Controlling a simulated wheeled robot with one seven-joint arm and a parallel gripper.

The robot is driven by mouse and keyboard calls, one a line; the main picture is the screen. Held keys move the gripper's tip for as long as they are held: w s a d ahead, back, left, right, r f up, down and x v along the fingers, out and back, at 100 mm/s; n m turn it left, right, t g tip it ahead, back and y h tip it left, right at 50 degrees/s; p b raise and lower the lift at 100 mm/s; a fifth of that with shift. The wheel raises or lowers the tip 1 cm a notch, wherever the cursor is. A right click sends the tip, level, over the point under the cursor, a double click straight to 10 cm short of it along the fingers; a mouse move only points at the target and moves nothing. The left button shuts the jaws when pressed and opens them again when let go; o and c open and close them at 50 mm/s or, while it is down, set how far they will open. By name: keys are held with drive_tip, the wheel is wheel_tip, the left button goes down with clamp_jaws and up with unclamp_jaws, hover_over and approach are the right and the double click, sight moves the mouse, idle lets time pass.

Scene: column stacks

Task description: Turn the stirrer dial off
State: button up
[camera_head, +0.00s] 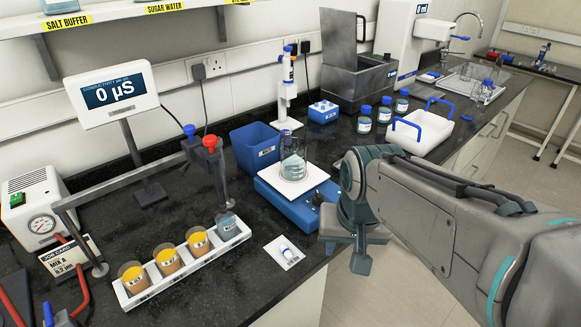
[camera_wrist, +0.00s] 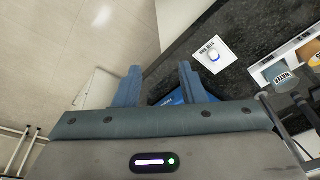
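The stirrer (camera_head: 290,205) is a blue box with a white top plate in the head view. A glass beaker (camera_head: 293,165) with clear or pale liquid stands on the plate. The black dial (camera_head: 317,199) is on the stirrer's front right side; its setting is too small to read. My gripper (camera_head: 347,248) is just in front of and to the right of the dial, near the bench's front edge, apart from it.
A white rack (camera_head: 185,263) with yellow-filled beakers stands to the left. A clamp stand, a conductivity meter (camera_head: 114,93) and a blue bin (camera_head: 257,145) are behind. The floor beyond the bench edge is clear.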

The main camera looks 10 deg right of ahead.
drive_tip(key=w+r+m+g, duration=0.1)
drive_tip(key=w+r+m, duration=0.5)
drive_tip(key=w, duration=0.4)
drive_tip(key=m+g, duration=0.2)
drive_tip(key=m, duration=0.7)
approach(318, 193)
drive_tip(key=f, duration=0.9)
drive_tip(key=shift+s+f, duration=0.1)
drive_tip(key=shift+s, duration=0.1)
drive_tip(key=shift+c, duration=0.4)
drive_tip(key=c, duration=0.6)
